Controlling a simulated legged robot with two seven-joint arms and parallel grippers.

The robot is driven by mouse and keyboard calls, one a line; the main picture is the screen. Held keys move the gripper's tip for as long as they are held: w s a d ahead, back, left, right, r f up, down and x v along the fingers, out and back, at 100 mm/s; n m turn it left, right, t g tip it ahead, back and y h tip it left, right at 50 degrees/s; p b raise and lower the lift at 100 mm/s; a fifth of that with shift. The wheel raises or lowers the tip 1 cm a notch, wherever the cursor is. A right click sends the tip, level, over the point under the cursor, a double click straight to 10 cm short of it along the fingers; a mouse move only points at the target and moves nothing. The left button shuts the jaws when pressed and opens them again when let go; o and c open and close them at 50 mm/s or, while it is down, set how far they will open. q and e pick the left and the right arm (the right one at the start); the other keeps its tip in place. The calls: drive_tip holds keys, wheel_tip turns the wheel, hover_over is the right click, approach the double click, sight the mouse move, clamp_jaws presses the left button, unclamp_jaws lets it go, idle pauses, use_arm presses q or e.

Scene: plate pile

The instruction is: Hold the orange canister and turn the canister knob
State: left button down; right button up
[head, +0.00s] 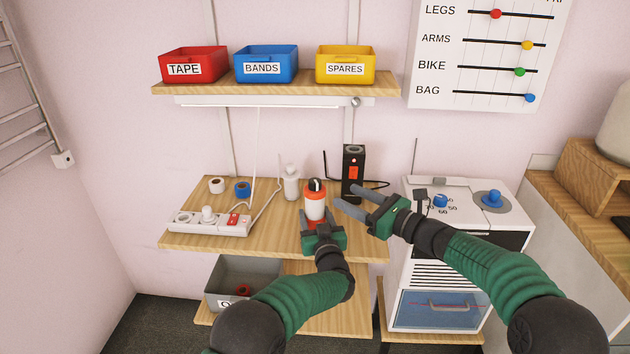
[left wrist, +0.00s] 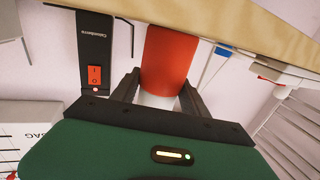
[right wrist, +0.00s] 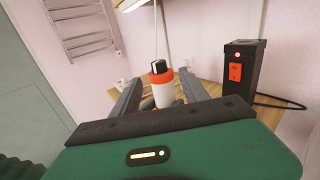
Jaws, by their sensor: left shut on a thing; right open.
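The orange canister (head: 315,208) stands upright on the wooden worktop, with a white middle and orange bands. Its dark knob (head: 315,185) is on top and also shows in the right wrist view (right wrist: 159,67). My left gripper (head: 316,226) is shut on the canister low on its body; in the left wrist view the fingers lie on both sides of the canister (left wrist: 169,55). My right gripper (head: 358,200) is open and empty to the right of the canister, its fingers pointing left. In the right wrist view the canister (right wrist: 163,95) appears between its fingers.
A black box with a red switch (head: 346,185) stands behind my right gripper. A white bottle (head: 291,183), tape rolls (head: 242,189) and a power strip (head: 208,223) are on the worktop (head: 275,241) left of the canister. A white unit with blue knobs (head: 463,190) stands right.

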sight(319, 185)
drive_tip(key=x, duration=1)
drive_tip(key=shift+a+f, duration=0.1)
drive_tip(key=shift+a, duration=0.35)
drive_tip(key=shift+w+a, duration=0.5)
clamp_jaws()
